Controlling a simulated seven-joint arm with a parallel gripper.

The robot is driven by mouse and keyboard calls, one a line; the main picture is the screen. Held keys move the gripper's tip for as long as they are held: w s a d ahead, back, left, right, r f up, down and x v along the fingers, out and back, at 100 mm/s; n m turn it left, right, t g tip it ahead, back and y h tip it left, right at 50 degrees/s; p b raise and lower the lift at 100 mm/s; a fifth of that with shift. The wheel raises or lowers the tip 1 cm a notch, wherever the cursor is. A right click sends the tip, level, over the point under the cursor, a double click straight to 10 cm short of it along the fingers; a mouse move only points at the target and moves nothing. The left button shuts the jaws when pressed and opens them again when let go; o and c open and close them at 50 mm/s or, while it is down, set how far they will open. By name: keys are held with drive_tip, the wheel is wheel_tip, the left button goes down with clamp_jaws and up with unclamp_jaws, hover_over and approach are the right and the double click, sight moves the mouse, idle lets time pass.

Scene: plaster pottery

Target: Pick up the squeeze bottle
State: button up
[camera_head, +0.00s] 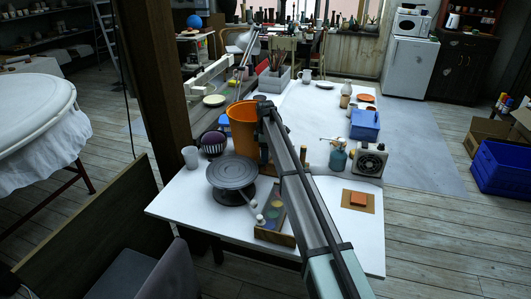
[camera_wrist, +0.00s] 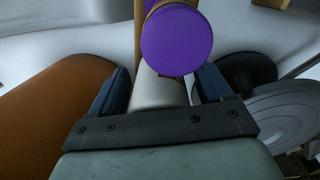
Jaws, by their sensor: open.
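In the wrist view a pale, rounded object (camera_wrist: 158,90) lies between the two fingers of my open gripper (camera_wrist: 158,88). A purple round thing (camera_wrist: 177,40) overlaps its upper part in the picture. I cannot tell for sure whether either is the squeeze bottle. I see no clear contact with the fingers. In the head view my arm reaches over the table, with its far end beside the orange bucket (camera_head: 241,125); the fingers are not clear there. A teal bottle (camera_head: 338,158) stands right of my arm.
The bucket (camera_wrist: 50,110) is close left of my gripper in the wrist view, and the grey turntable (camera_wrist: 275,118) is close right. The turntable (camera_head: 232,173) shows in front of the bucket in the head view. A small fan heater (camera_head: 371,161) and blue box (camera_head: 364,125) stand right.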

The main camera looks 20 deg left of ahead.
drive_tip(key=c, duration=0.7)
drive_tip(key=shift+r, duration=0.2)
wheel_tip(320, 180, up, 18)
drive_tip(key=shift+f, duration=0.15)
idle(0.5)
